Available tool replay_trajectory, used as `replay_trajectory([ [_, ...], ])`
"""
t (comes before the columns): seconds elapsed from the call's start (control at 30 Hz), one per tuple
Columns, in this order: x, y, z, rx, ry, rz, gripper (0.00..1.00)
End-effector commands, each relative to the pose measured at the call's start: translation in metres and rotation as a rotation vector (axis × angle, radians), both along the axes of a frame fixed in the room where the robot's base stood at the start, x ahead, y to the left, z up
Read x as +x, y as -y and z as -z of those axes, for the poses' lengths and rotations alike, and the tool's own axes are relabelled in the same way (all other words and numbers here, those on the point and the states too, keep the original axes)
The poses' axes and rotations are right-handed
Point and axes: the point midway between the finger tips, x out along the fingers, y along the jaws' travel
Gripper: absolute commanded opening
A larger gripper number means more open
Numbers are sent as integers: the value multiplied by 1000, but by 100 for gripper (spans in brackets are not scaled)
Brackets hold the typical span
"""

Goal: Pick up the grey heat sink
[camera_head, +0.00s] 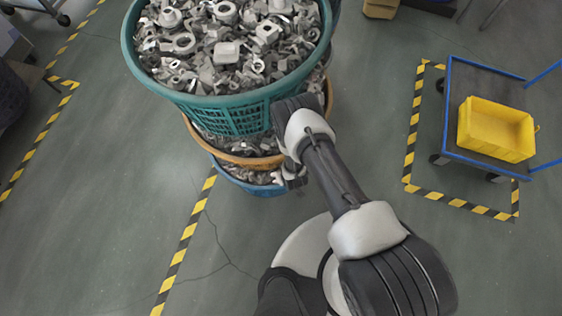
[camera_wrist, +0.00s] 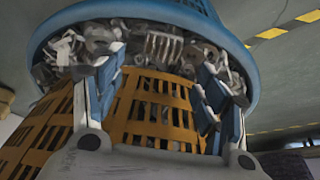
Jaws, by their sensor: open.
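A grey finned piece, which looks like the heat sink (camera_wrist: 163,46), lies among metal parts at the rim of the blue basket (camera_wrist: 215,28) in the wrist view. My gripper (camera_wrist: 160,66) is open there, with one finger on each side of the picture. The heat sink shows between and just beyond the fingertips, and nothing is visibly held. In the head view my gripper (camera_head: 292,180) is low beside the stacked baskets and mostly hidden by my arm. I cannot make out the heat sink in that view.
A teal basket (camera_head: 238,120) full of metal parts tops the stack, above an orange basket (camera_head: 243,160) and a blue basket (camera_head: 255,188). The orange basket (camera_wrist: 150,110) fills the wrist view's middle. A blue cart (camera_head: 455,110) with a yellow bin (camera_head: 495,130) stands right. Floor between is clear.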

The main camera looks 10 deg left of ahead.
Motion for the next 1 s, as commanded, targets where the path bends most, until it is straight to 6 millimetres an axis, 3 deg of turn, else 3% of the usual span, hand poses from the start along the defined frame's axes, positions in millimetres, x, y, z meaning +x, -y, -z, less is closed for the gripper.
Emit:
replay_trajectory([
  [0.17, 4, -3, 10, 1, 2, 0, 67],
  [0.5, 18, -13, 53, 1, 1, 0, 67],
  [0.8, 20, -14, 54, 0, 0, 0, 66],
  [1.0, 20, -14, 54, 1, 1, 0, 53],
])
